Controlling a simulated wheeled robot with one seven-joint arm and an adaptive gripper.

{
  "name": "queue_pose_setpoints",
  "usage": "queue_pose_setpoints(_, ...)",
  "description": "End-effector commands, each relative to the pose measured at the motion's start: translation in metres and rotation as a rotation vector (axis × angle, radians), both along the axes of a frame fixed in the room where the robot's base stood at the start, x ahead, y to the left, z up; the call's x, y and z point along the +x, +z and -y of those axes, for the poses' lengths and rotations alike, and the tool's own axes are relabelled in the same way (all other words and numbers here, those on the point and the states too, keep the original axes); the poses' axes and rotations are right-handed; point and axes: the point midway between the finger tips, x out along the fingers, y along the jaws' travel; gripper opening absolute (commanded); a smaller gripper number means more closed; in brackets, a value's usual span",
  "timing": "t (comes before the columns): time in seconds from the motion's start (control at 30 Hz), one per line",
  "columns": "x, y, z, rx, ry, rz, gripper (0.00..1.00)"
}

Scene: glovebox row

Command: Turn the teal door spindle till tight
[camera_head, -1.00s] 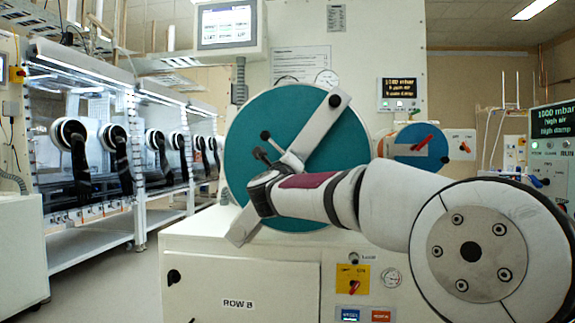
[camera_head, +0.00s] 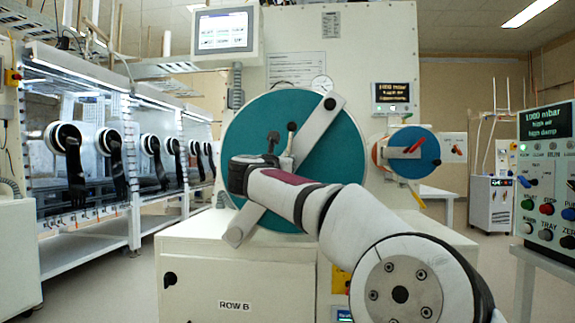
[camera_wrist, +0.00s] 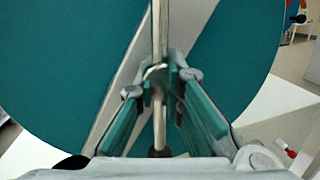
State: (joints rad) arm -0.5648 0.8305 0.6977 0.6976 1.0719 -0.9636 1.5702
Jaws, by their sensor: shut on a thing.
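The large round teal door (camera_head: 335,165) faces me in the head view, with a pale bar (camera_head: 318,128) slanting across it. The spindle handle (camera_head: 291,139) is at its middle; two dark knobs show above my wrist. In the wrist view, the two fingers of my gripper (camera_wrist: 165,80) are closed around a thin metal rod of the spindle (camera_wrist: 159,30), which runs upright in the picture. A dark end (camera_wrist: 158,151) shows low between the fingers. My forearm and wrist hide the spindle's hub and the door's lower middle in the head view.
A smaller blue round door (camera_head: 423,150) with a red handle is to the right. A control console (camera_head: 545,150) stands at far right. Glovebox ports with black gloves (camera_head: 72,165) line the left. A white cabinet (camera_head: 235,275) is below the door.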

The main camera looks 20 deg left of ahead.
Motion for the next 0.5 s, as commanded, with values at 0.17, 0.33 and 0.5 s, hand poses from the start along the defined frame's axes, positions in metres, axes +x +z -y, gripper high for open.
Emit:
queue_pose_setpoints(0.17,0.0003,-0.0019,-0.0012,0.147,-0.001,-0.039,0.00)
queue_pose_setpoints(0.33,0.0002,-0.0013,-0.0014,0.257,0.000,-0.065,0.00)
queue_pose_setpoints(0.5,0.0004,-0.0012,-0.0013,0.334,-0.001,-0.083,0.00)
